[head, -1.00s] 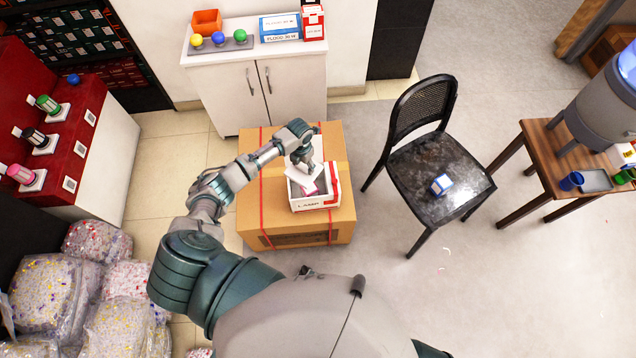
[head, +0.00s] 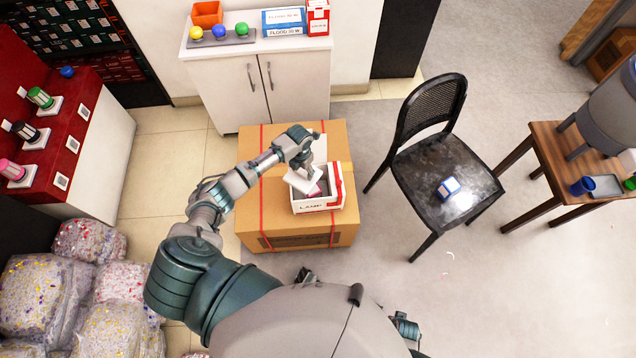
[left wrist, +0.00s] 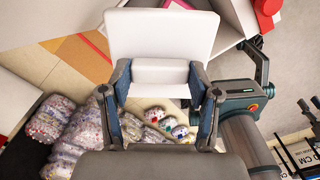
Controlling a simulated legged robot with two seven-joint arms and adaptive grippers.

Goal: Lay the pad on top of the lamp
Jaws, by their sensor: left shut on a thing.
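My left gripper (head: 304,166) is shut on the pad (head: 303,181), a flat white piece held tilted over the left part of an open white box marked LAMP (head: 320,205). In the left wrist view the pad (left wrist: 160,35) stands out beyond the two fingers (left wrist: 160,85), which grip its thick white near edge. Inside the box a small pinkish-red part shows, which appears to be the lamp (head: 322,188). The pad and the gripper hide much of the box's inside. I cannot tell whether the pad touches the lamp.
The white box stands on a large cardboard carton (head: 265,205) with red straps. A black chair (head: 440,175) with a blue-and-white box (head: 448,188) is to the right. A white cabinet (head: 265,90) is behind. Bags (head: 95,285) lie at lower left.

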